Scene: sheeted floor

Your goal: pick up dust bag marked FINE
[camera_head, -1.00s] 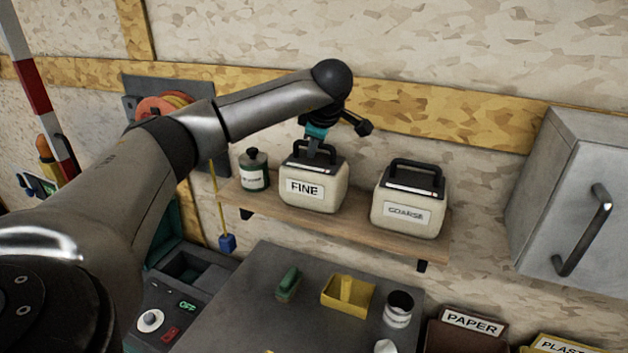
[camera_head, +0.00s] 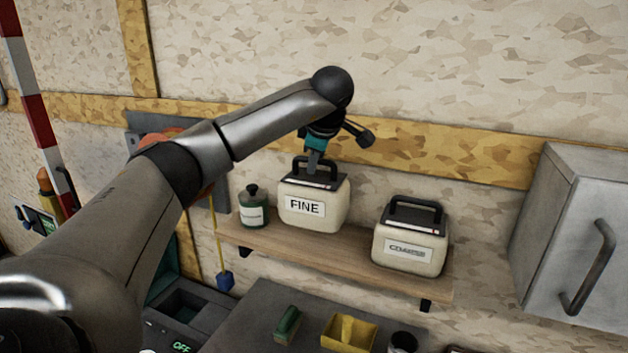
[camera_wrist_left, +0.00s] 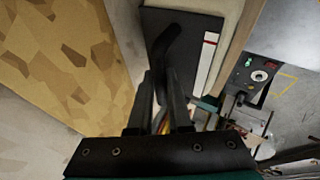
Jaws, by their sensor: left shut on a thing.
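The cream dust bag marked FINE (camera_head: 327,215) has a dark top with a black handle and appears held slightly above the wooden shelf, roughly upright. My left gripper (camera_head: 314,162) comes down from above and is shut on its handle. In the left wrist view, the fingers (camera_wrist_left: 162,95) close around the black handle (camera_wrist_left: 168,48), with the bag's dark top beyond. My right gripper is not in view.
A similar bag marked COARSE (camera_head: 408,252) stands to the right on the shelf (camera_head: 350,262). A green bottle (camera_head: 254,208) stands close to the left. A grey wall cabinet (camera_head: 570,230) is further right. A bench with small items lies below.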

